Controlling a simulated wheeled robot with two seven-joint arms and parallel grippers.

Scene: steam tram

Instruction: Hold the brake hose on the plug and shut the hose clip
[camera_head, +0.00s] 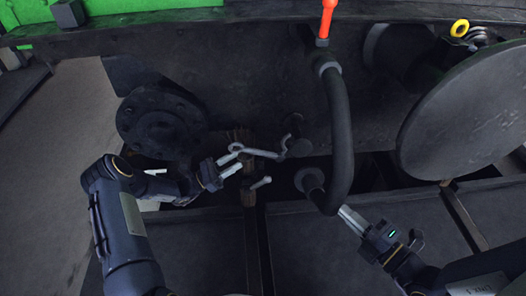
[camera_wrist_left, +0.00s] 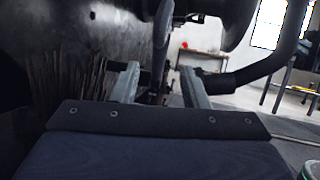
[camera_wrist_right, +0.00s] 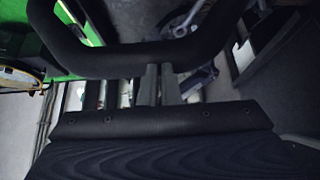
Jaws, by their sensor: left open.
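The dark brake hose (camera_head: 342,130) hangs in a loop from a collar under the orange-red handle (camera_head: 327,18). Its lower end curves back to a round dark fitting (camera_head: 310,181). I cannot tell the plug and the hose clip apart for certain. My left gripper (camera_head: 231,163) is open, near a bent grey lever (camera_head: 262,153); in the left wrist view its fingers (camera_wrist_left: 158,88) stand apart with a dark upright part between or beyond them. My right gripper (camera_head: 347,214) has its fingers almost together, tips close to the hose's bottom bend; in the right wrist view the hose (camera_wrist_right: 120,58) crosses at the fingertips (camera_wrist_right: 157,72).
A round flange (camera_head: 160,122) stands behind my left arm. A large dark buffer disc (camera_head: 465,112) is at the right. A yellow ring (camera_head: 459,28) shows at the top right. A small grey-headed rod (camera_head: 261,183) and brown slats lie near my left gripper.

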